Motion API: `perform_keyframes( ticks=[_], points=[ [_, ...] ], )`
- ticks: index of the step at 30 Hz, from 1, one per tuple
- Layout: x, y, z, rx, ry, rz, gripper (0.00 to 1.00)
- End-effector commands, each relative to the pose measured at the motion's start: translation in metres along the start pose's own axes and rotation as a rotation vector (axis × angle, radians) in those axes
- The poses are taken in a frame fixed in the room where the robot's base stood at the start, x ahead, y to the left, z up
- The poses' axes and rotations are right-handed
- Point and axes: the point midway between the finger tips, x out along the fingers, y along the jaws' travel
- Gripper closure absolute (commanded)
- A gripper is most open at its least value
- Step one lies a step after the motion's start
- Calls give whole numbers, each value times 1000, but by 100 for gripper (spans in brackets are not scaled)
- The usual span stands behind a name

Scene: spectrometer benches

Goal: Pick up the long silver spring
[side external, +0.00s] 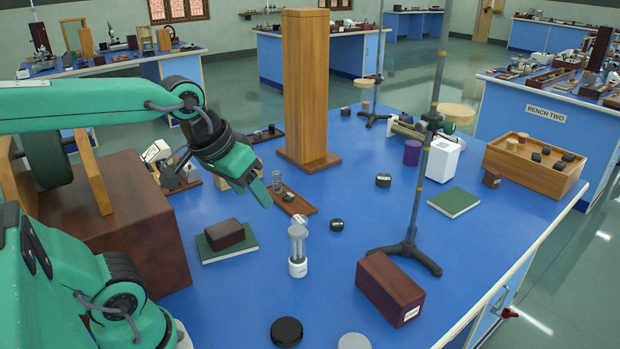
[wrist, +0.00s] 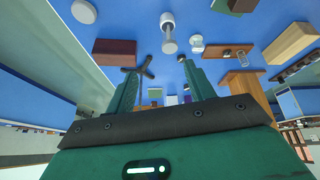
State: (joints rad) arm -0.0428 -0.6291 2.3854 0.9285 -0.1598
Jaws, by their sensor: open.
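A small silvery upright coil, which looks like the spring, stands on the far end of a narrow brown board (side external: 298,205). The coil (side external: 277,182) is beside my gripper in the side view. A similar pale shape (wrist: 242,58) shows on the board (wrist: 222,51) in the wrist view, right of the fingers; its coils are too small to tell. My gripper (side external: 262,193) is above the table, left of the coil in the side view, pointing down and right. In the wrist view my gripper (wrist: 160,78) has its two green fingers apart with nothing held between them.
A tall wooden column (side external: 305,90) stands behind the board. A clear cylinder on a white base (side external: 298,267) stands in front. A dark box on a green book (side external: 226,250) lies left. A retort stand (side external: 413,200) and a dark red box (side external: 390,288) are right.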

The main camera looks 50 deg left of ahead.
Motion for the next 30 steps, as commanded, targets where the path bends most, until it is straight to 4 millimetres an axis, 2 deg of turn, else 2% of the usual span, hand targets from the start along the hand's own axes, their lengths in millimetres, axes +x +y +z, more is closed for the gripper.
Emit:
perform_keyframes(
  ticks=[8, 16, 23, 30],
  points=[
    [5, -14, -59, -335, -50, -48, 46],
    [21, -35, -114, -669, -87, -103, 46],
    [44, -60, -157, -954, -109, -157, 46],
    [75, -93, -194, -1253, -124, -221, 46]
  ],
)
